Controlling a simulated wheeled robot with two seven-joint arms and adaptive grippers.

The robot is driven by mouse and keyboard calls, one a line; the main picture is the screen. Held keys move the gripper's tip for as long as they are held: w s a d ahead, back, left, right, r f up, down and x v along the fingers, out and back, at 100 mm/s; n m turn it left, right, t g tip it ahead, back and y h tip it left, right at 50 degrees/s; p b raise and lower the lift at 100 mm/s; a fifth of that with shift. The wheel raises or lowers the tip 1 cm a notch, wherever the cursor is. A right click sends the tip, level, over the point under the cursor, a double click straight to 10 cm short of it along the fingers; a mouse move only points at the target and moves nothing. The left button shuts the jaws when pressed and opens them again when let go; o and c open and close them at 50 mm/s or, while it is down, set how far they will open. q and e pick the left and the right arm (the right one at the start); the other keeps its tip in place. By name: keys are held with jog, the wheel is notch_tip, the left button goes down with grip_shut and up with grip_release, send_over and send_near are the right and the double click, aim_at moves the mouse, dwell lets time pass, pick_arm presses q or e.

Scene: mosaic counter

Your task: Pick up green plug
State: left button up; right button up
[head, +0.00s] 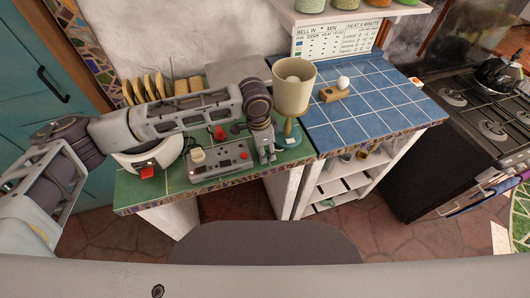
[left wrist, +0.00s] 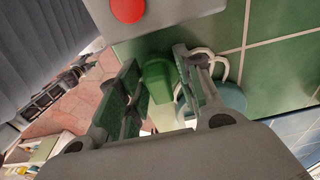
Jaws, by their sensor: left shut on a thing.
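The green plug (left wrist: 157,82) is between the two fingers of my left gripper (left wrist: 156,62) in the left wrist view, and the gripper is shut on it. In the head view my left gripper (head: 266,153) points down over the front of the green-tiled counter, between the grey control box and the lamp. The plug is too small or hidden to make out there. The grey control box (head: 215,172), with a red button and a pale knob, is left of the gripper. Its edge and red button (left wrist: 128,8) also show in the left wrist view. My right gripper is not in view.
A lamp with a cream shade (head: 294,92) stands close right of my gripper, its teal base (left wrist: 229,98) near the fingers. The blue-tiled counter (head: 345,118) is mostly clear. A stove (head: 480,110) is at right.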

pick_arm(q)
jog(key=shift+r, duration=0.1)
notch_tip(320, 180, up, 18)
dwell(1.0)
jog(key=shift+f, duration=0.2)
dwell(0.3)
